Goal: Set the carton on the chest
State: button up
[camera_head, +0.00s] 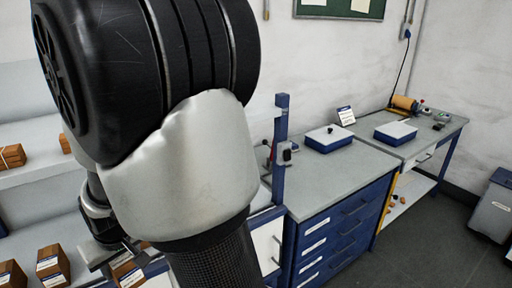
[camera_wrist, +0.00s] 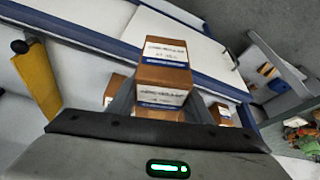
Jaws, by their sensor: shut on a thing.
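The carton (camera_wrist: 164,74) is a brown box with white labels and a blue stripe. In the wrist view it sits between the fingers of my gripper (camera_wrist: 160,108), which is shut on it. In the head view my gripper (camera_head: 113,252) is at the lower left, with a carton (camera_head: 128,272) at its fingers, partly hidden by my arm. The chest (camera_head: 340,230) is blue with several labelled drawers and a grey top (camera_head: 335,183). It stands right of my arm, apart from the gripper.
Other cartons (camera_head: 53,265) stand on the shelf at left. The front of the top is clear. A workbench (camera_head: 440,130) adjoins at right.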

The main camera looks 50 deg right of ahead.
aim_at(340, 171)
jog(key=k+l, duration=0.15)
jog(key=l, duration=0.25)
jog(key=k+l, duration=0.15)
jog(key=l, duration=0.25)
jog(key=k+l, duration=0.1)
jog(key=l, duration=0.3)
jog(key=k+l, duration=0.15)
jog(key=l, duration=0.25)
jog(key=k+l, duration=0.15)
jog(key=l, duration=0.2)
jog(key=k+l+z, duration=0.1)
jog(key=l, duration=0.3)
jog(key=k+l, duration=0.15)
jog(key=l, duration=1.25)
jog(key=i+l, duration=0.2)
jog(key=l, duration=0.15)
jog(key=i+l, duration=0.15)
jog(key=l, duration=0.2)
